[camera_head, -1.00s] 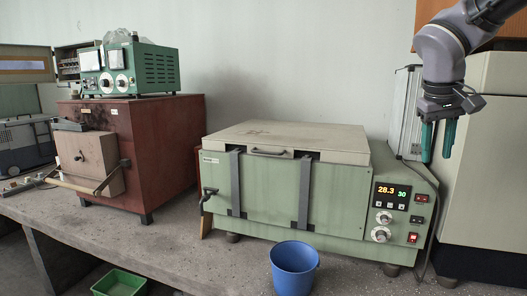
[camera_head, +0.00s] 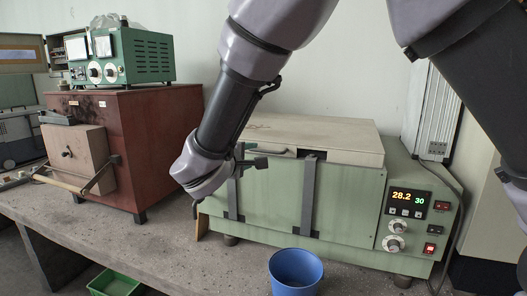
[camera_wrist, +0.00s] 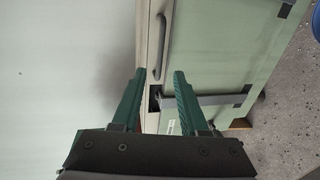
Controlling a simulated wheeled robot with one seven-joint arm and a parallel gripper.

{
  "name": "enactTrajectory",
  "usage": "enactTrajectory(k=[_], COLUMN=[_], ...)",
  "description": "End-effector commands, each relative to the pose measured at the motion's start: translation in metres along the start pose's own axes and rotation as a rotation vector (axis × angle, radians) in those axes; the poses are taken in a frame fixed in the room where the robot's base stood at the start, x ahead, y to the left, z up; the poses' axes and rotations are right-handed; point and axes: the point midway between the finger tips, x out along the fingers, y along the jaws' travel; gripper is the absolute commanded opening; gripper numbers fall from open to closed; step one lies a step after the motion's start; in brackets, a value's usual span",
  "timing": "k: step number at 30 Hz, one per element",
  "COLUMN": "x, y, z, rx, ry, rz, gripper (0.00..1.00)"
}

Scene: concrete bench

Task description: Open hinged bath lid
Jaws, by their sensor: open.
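The bath is a pale green box (camera_head: 270,204) on the bench, with a beige lid (camera_head: 335,138) lying shut on top. A dark bar handle (camera_head: 268,149) sits at the lid's front edge. In the wrist view the handle (camera_wrist: 161,45) runs up the picture, its lower end between and beyond the fingertips. My gripper (camera_wrist: 158,70) has its two green fingers apart with nothing held, close to the lid's front edge. Contact cannot be told. In the head view my arm covers the lid's left end, and the fingers are hard to make out.
A red-brown furnace (camera_head: 165,125) with a green meter box (camera_head: 140,55) on it stands left of the bath. A blue bucket (camera_head: 295,270) is in front. Dark straps (camera_head: 309,195) cross the bath's front. The bench (camera_head: 150,245) is clear at front left.

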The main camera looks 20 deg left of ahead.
Motion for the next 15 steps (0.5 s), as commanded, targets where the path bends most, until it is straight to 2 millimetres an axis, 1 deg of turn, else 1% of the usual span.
enactTrajectory(k=[9,12,15], x=[0.059,0.076,0.089], y=[0.0,0.0,0.001], z=[0.002,0.003,0.002], rx=[0.001,0.0,0.001], ry=[-0.006,-0.006,-0.005], rz=[-0.001,-0.002,-0.002], gripper=[0.43,0.43,0.43])
